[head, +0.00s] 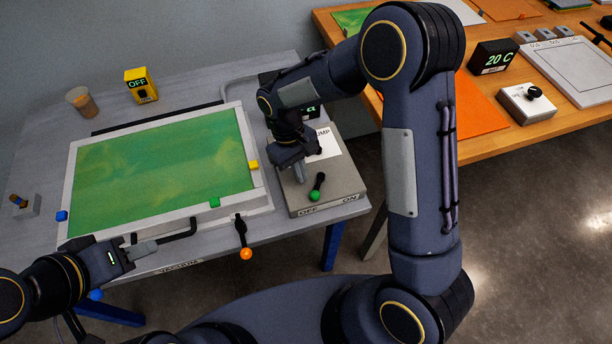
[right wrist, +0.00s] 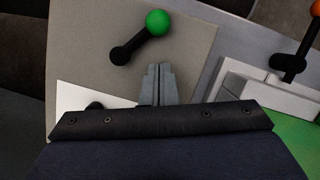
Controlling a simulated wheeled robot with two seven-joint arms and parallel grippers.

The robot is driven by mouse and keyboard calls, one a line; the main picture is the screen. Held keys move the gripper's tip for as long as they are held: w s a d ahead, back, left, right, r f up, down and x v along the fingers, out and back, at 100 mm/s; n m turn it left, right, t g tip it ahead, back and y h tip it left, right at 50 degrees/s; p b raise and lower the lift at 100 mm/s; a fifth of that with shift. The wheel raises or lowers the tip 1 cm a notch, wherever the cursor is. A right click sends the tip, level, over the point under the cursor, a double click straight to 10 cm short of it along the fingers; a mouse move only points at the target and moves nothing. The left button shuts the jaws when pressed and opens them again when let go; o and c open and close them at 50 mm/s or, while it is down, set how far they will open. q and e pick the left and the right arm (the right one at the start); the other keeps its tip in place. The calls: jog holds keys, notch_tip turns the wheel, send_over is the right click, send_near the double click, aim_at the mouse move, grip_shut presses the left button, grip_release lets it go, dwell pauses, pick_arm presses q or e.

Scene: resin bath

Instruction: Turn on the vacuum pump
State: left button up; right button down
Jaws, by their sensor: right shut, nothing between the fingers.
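The vacuum pump is a grey box (head: 340,188) right of the resin bath, with OFF and ON marked on its front edge. Its black lever ends in a green knob (head: 314,195), which lies on the OFF side. In the right wrist view the green knob (right wrist: 158,22) is beyond the fingertips. My right gripper (head: 300,178) is shut and empty over the box, left of the lever and apart from it. My left gripper (head: 150,246) is beside a black bent handle (head: 180,235) at the bath's front; whether it grips it is unclear.
The bath (head: 262,196) holds green sheet material. A lever with an orange knob (head: 246,253) hangs at its front edge. A yellow OFF box (head: 141,86) and a cup (head: 82,103) stand behind. An orange bench (head: 480,140) is at the right.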

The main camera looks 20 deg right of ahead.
jog(key=shift+s+d+f, duration=0.1)
jog(key=shift+s+d, duration=0.15)
jog(key=shift+s, duration=0.3)
jog(key=shift+s+d+f, duration=0.1)
jog(key=shift+s+d, duration=0.1)
jog(key=shift+s, duration=0.3)
